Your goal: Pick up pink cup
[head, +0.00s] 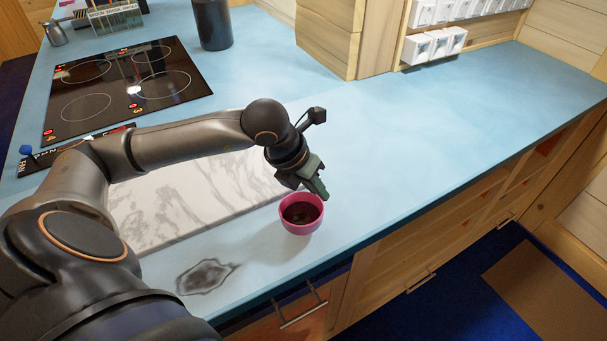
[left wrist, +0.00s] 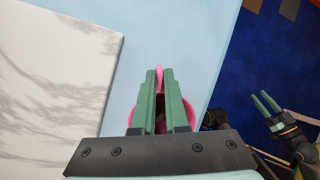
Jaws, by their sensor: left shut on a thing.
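The pink cup (head: 301,228), dark inside, is upright at the blue counter's front edge, by the marble board. I cannot tell whether it touches the counter. My left gripper (head: 322,190) reaches down at the cup's far right rim and is shut on a pink part of it. In the left wrist view, the green fingers (left wrist: 160,85) close on a narrow pink piece, probably the handle, and hide much of the cup (left wrist: 176,115). My right gripper (left wrist: 265,101) shows at the right of that view, empty, its fingers apart, over the blue floor.
A white marble board (head: 170,205) lies left of the cup. A black cooktop (head: 125,85) and a dark canister (head: 212,25) stand farther back. A dark stain-like patch (head: 205,276) is at the front left. The counter to the right (head: 440,120) is clear.

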